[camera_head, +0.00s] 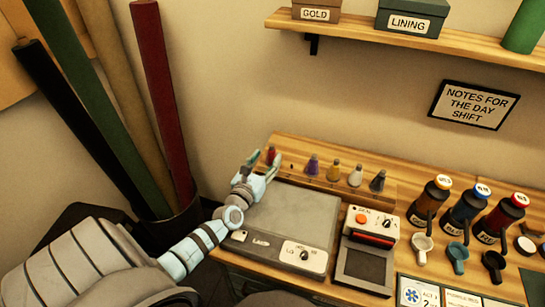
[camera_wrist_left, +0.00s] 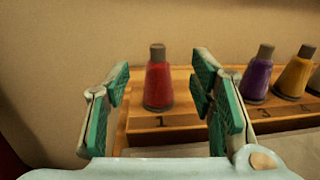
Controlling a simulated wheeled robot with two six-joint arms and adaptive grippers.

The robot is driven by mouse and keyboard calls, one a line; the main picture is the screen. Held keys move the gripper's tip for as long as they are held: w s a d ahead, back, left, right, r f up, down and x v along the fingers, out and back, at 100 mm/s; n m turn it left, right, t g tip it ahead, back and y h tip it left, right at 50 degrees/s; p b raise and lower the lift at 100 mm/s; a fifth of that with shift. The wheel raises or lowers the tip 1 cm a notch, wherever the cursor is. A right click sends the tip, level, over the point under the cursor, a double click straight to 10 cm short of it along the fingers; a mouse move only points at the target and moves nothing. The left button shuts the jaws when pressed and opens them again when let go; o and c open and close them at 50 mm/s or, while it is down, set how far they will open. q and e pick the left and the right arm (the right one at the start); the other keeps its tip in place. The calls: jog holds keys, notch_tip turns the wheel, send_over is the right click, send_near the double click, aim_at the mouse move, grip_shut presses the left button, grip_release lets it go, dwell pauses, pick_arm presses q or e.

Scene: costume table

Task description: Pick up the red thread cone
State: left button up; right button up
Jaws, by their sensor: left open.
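The red thread cone (camera_wrist_left: 158,84) stands upright on a wooden rack (camera_wrist_left: 170,118) at the spot marked 1. In the head view the red cone (camera_head: 271,155) is at the left end of the row, partly covered by my gripper. My left gripper (camera_head: 262,165) is open, its green-padded fingers (camera_wrist_left: 160,105) on either side of the cone's outline in the wrist view. The cone appears beyond the fingertips, with gaps on both sides and no contact visible. My right gripper is not in view.
Purple (camera_head: 312,165), orange (camera_head: 333,171), white and dark cones stand to the right on the same rack. Bottles (camera_head: 465,208) stand farther right. Fabric rolls (camera_head: 160,95) lean at the left.

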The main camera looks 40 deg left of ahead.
aim_at(271, 151)
pick_arm(q)
jog(key=x, duration=0.1)
jog(key=b+x, duration=0.1)
jog(key=x, duration=0.1)
jog(key=b+x, duration=0.1)
jog(key=x, duration=0.1)
jog(key=shift+a+f, duration=0.1)
jog(key=shift+f, duration=0.25)
jog(key=shift+w+a, duration=0.1)
jog(key=shift+w, duration=0.2)
jog(key=shift+r, duration=0.15)
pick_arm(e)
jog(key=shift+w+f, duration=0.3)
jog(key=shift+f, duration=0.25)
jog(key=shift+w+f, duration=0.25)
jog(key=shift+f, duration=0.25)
pick_arm(q)
grip_shut()
